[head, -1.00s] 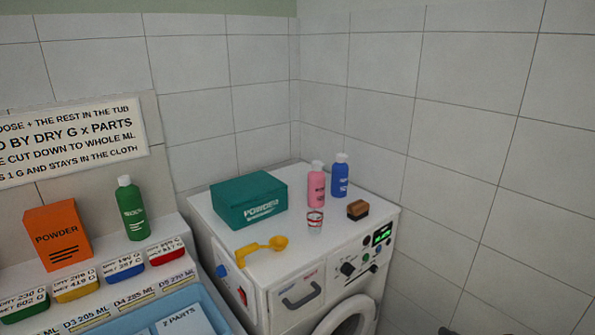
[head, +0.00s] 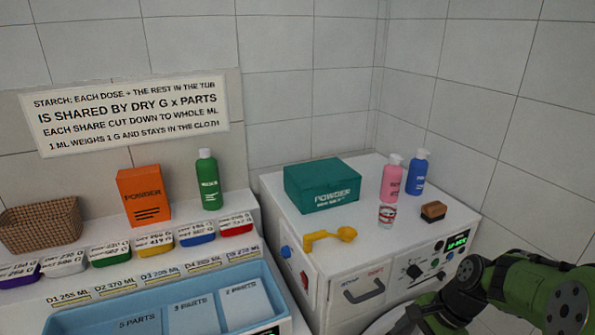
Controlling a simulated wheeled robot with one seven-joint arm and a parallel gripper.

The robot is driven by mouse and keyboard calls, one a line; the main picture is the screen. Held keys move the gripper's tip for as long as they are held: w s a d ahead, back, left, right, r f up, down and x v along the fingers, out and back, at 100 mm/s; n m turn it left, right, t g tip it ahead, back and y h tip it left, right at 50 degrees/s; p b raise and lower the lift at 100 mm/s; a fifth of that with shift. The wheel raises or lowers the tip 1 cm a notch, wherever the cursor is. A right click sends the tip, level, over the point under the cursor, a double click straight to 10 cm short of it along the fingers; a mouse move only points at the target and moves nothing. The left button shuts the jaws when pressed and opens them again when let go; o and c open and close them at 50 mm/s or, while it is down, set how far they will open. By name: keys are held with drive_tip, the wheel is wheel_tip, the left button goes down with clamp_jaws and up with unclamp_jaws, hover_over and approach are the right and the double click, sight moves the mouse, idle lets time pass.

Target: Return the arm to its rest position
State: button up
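My green and black arm (head: 500,290) reaches in from the lower right corner of the head view, in front of the white washing machine (head: 420,235). Its links are folded low beside the machine's front. My gripper itself cannot be made out in this view, so what it holds, if anything, is hidden. The arm overlaps the lower right of the machine in the picture; I cannot tell whether it touches it.
On the machine stand a teal powder box (head: 322,186), a yellow scoop (head: 330,237), pink (head: 391,178) and blue (head: 417,174) bottles, a small cup (head: 386,216) and a brown brush (head: 433,211). Left are an orange powder box (head: 144,195), green bottle (head: 209,182), basket (head: 40,226) and blue tub (head: 75,319).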

drive_tip(key=s+a+r+n+t+h, duration=0.4)
drive_tip(key=s+a+r+n, duration=0.6)
drive_tip(key=s, duration=0.5)
wheel_tip(320, 180, up, 3)
drive_tip(key=n, duration=0.3)
drive_tip(key=shift+f+n+t, duration=0.2)
drive_tip(key=shift+n+t, duration=0.1)
drive_tip(key=shift+n, duration=0.1)
drive_tip(key=shift+s+a, duration=0.1)
drive_tip(key=shift+c, duration=0.3)
idle(1.0)
